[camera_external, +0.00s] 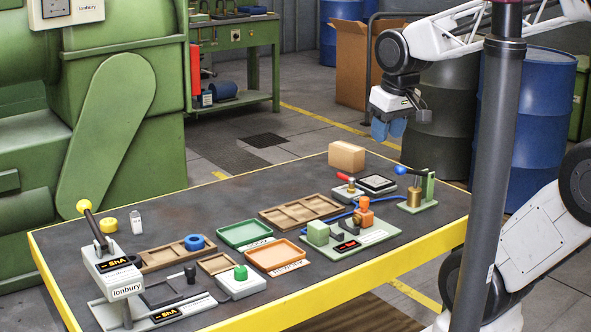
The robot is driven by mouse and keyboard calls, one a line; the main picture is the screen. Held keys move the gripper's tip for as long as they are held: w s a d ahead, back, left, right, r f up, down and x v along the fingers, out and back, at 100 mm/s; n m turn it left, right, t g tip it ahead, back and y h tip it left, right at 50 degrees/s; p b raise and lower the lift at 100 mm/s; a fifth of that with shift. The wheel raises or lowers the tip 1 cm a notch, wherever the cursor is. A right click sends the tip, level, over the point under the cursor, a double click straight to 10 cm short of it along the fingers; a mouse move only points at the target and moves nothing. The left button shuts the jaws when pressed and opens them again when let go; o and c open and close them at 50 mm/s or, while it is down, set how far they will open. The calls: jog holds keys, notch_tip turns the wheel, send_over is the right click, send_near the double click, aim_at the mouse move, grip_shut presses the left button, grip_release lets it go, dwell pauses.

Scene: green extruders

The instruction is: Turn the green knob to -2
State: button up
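The green knob (240,272) sits on top of a small light-grey box (241,287) near the front edge of the table, left of the middle. Its markings are too small to read, so I cannot tell its setting. My gripper (388,129) hangs above and beyond the table's far right side, well away from the knob, with its blue fingertips pointing down. Nothing shows held in it. The fingertips look close together, and I cannot tell whether they are open or shut.
A lever unit (112,265) with a yellow ball stands left of the knob. An orange tray (276,270), a green tray (245,247) and wooden trays lie around it. A clamp board (350,251) and a blue-handled lever (400,170) stand to the right. A cardboard-coloured block (346,156) sits at the back.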

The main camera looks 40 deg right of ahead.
jog(key=shift+o, duration=1.3)
jog(key=w+a+f, duration=0.4)
jog(key=w+a, duration=0.2)
jog(key=a, duration=0.1)
jog(key=shift+w+n+g, duration=0.35)
jog(key=shift+n+g, duration=0.05)
jog(key=n+g, duration=0.2)
send_over(240, 269)
jog(key=shift+h, duration=0.3)
jog(key=f, duration=1.6)
jog(key=shift+a+f, duration=0.2)
jog(key=shift+f, duration=0.05)
jog(key=shift+d+f, duration=0.2)
jog(key=shift+f, duration=3.7)
jog(key=c, duration=0.9)
